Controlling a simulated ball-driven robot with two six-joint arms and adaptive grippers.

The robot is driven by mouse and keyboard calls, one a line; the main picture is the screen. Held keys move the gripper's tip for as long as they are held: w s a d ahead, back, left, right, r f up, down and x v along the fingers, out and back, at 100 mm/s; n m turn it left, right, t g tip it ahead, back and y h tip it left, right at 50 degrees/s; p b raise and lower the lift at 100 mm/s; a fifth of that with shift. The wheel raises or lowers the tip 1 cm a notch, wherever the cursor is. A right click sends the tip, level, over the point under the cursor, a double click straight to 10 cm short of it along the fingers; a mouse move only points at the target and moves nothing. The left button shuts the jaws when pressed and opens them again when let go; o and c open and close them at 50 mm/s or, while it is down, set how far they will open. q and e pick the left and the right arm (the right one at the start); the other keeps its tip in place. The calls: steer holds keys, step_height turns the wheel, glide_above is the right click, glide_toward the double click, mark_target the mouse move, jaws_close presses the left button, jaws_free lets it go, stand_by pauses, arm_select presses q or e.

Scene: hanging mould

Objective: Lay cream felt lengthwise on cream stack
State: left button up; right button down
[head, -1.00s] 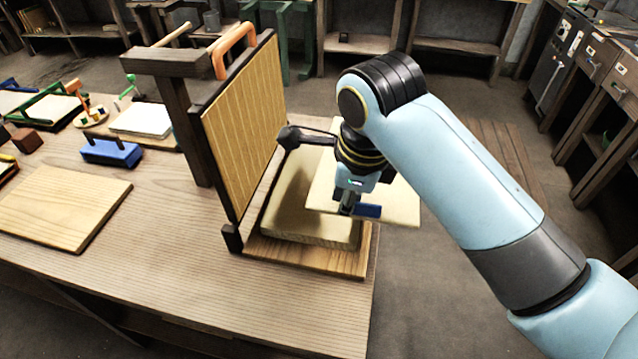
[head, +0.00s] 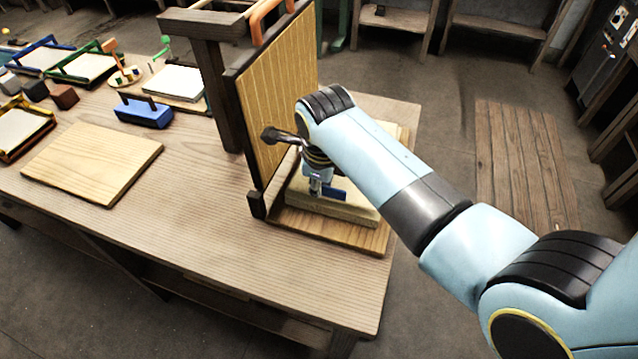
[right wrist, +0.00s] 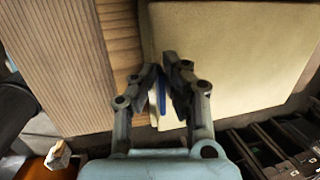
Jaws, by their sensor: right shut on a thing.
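My right gripper (head: 318,192) is shut on the cream felt (right wrist: 240,55) at one edge, where a blue strip (right wrist: 161,95) shows between the fingers in the right wrist view. In the head view the gripper hangs low over the cream stack (head: 325,209), beside the upright ribbed panel (head: 270,110). The felt looks flat and over the stack; the arm hides much of it, and I cannot tell whether it touches. The stack rests on a wooden board (head: 345,237). My left gripper is not in view.
The hanging ribbed panel and its dark post (head: 212,90) stand close left of the gripper. A bare wooden board (head: 92,160) and a blue block (head: 143,112) lie farther left. The table front between them is clear.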

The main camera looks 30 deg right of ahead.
steer(key=shift+f, duration=0.5)
steer(key=c, duration=1.4)
jaws_free()
steer(key=shift+c, duration=0.2)
steer(key=d+v, duration=0.1)
steer(key=v, duration=1.1)
steer(key=shift+a, duration=0.45)
steer(key=shift+s, duration=0.1)
